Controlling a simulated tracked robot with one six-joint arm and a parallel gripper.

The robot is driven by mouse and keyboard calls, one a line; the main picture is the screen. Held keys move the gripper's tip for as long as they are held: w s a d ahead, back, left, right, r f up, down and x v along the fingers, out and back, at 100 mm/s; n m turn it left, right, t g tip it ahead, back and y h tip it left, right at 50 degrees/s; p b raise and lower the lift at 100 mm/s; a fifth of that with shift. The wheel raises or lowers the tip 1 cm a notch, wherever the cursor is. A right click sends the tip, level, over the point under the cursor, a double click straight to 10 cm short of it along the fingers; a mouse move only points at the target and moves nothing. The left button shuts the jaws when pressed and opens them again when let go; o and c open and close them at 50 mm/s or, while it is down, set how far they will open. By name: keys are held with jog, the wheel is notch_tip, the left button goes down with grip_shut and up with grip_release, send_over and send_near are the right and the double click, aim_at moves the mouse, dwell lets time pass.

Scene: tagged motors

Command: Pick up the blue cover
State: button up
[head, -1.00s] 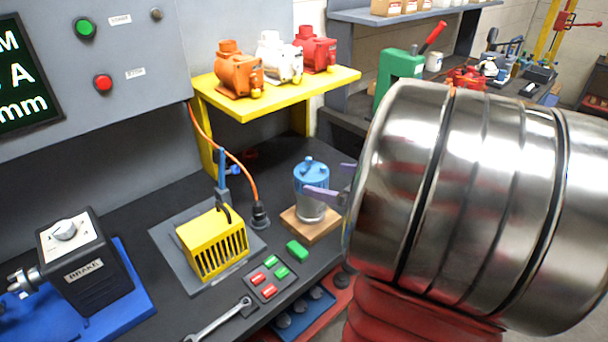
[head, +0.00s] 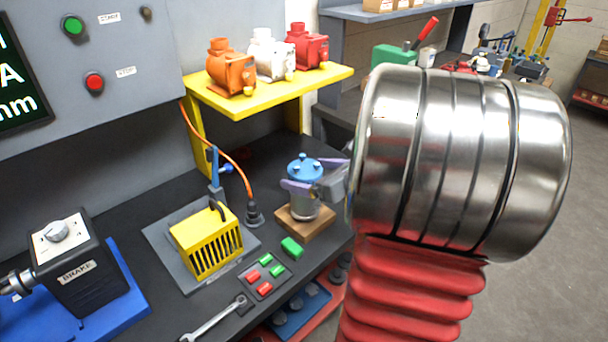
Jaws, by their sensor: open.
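The blue cover (head: 304,170) sits on top of a grey metal cylinder (head: 304,205), which stands on a wooden block (head: 321,224) on the dark bench. The cover is round with small raised blue knobs. My gripper (head: 318,174) has pale purple fingers; one is in front of the cylinder just below the cover, the other at the back right of the cover. The fingers are apart, with the cover and cylinder top between them. I cannot tell whether they touch. My steel arm link hides the area to the right.
A yellow caged box (head: 206,245) stands left of the cylinder, with a plug and orange cable (head: 252,212) between them. A button panel (head: 264,275) and a green block (head: 292,247) lie in front. A yellow shelf (head: 265,98) with tagged motors is behind.

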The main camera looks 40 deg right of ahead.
aim_at(305, 168)
jog(key=shift+x, duration=0.85)
jog(key=shift+c, duration=0.3)
jog(key=c, duration=1.3)
notch_tip(305, 168, up, 10)
